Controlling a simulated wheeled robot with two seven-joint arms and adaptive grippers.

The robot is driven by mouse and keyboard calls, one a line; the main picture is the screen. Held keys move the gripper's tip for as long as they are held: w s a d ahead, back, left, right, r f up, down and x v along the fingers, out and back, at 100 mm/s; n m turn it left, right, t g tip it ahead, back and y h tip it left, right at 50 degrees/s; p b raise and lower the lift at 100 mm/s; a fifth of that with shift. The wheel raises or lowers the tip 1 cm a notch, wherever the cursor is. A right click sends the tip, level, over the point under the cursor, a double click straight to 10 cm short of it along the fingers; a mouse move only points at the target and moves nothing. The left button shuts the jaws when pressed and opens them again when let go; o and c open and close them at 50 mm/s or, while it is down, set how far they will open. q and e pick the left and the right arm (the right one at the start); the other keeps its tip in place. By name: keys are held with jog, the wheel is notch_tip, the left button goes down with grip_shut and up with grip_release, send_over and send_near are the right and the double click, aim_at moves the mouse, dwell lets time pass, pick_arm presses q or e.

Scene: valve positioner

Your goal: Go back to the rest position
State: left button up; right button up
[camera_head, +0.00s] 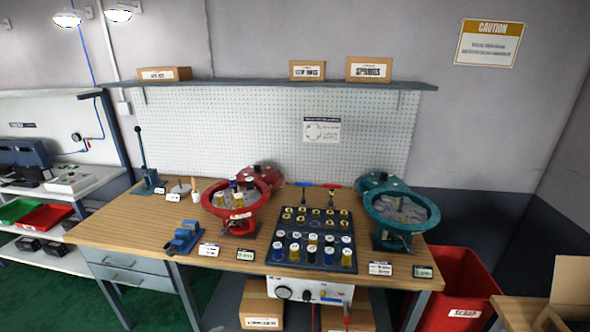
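Neither of my grippers shows in the head view. A red round housing (237,226) stands open on the workbench left of centre, with several gold, white and dark cylinders inside. A teal round housing (398,226) stands open at the right; its inside looks grey, with details too small to tell. Between them, a dark tray (275,262) holds several cylinders with gold, blue, white and black parts, in rows. A red lid (260,177) and a teal lid (377,182) lie behind their housings.
The wooden workbench (120,222) has a blue vise (184,238) and a lever press (148,180) at its left. A red scrap bin (462,295) stands at the right. Boxes sit on the shelf (230,84) above.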

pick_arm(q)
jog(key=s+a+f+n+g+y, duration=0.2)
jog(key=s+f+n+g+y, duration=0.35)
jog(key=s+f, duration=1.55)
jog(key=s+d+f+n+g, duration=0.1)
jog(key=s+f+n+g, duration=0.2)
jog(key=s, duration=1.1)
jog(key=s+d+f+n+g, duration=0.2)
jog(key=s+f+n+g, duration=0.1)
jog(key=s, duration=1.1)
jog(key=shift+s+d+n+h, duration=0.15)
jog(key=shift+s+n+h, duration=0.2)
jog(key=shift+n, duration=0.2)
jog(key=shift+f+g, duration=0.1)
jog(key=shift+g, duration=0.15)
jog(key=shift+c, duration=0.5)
